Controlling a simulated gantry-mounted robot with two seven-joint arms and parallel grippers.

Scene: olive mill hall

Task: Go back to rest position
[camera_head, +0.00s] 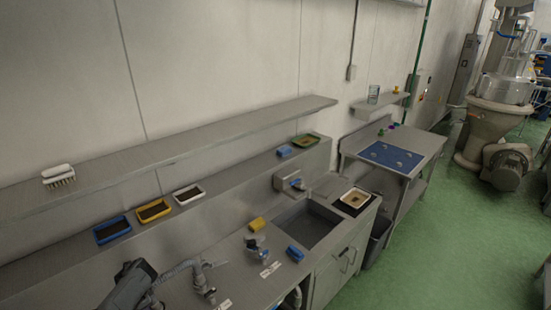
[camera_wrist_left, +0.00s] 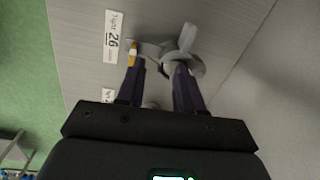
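My left gripper (camera_wrist_left: 159,66) shows in the left wrist view with its two dark fingers apart and nothing clearly held between them. A grey pipe fitting with a lever (camera_wrist_left: 185,55) lies just beyond the fingertips; I cannot tell whether they touch it. A small yellow part shows beside the left fingertip. In the head view, a dark part of my left arm stands at the bottom left, beside the grey pipe fitting (camera_head: 203,278) on the counter. My right gripper is in neither view.
A long shelf (camera_head: 150,155) and a lower ledge with trays (camera_head: 154,210) run along the wall behind the counter. Green floor (camera_head: 440,250) is clear at right.

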